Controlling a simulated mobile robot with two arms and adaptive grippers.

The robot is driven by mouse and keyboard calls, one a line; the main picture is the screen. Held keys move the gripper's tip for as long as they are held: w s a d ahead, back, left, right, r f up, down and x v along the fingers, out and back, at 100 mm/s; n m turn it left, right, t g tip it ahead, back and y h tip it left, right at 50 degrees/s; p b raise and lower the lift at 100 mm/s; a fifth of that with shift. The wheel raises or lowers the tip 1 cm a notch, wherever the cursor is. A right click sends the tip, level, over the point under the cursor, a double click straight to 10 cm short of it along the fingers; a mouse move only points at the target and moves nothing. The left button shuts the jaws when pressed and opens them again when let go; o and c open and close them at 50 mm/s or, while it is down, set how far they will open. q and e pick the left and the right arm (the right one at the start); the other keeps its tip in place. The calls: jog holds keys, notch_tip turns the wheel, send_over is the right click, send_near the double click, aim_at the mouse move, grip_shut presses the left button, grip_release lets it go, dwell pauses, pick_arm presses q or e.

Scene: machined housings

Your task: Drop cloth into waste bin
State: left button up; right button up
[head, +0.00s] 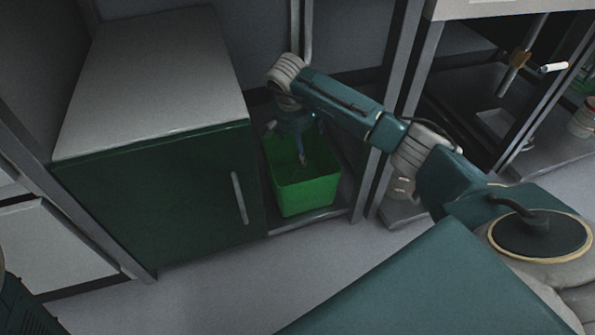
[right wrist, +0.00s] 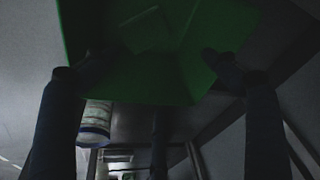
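The green waste bin (head: 306,193) stands on a low shelf to the right of a green cabinet in the head view. My right gripper (head: 300,155) points down into the bin's opening. In the right wrist view the bin (right wrist: 185,75) fills the upper middle, and the two fingers of my right gripper (right wrist: 155,65) are spread wide with nothing between them. I cannot make out a cloth; the bin's inside is dark, and the gripper partly covers it in the head view. My left gripper is not in view.
The green cabinet (head: 160,195) with a pale top stands close on the bin's left. A metal post (head: 376,165) rises on its right. A white container (right wrist: 95,122) shows beyond the bin in the right wrist view. The floor in front is clear.

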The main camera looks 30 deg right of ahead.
jog(key=v, duration=0.7)
jog(key=shift+r, duration=0.25)
jog(key=shift+s, duration=0.1)
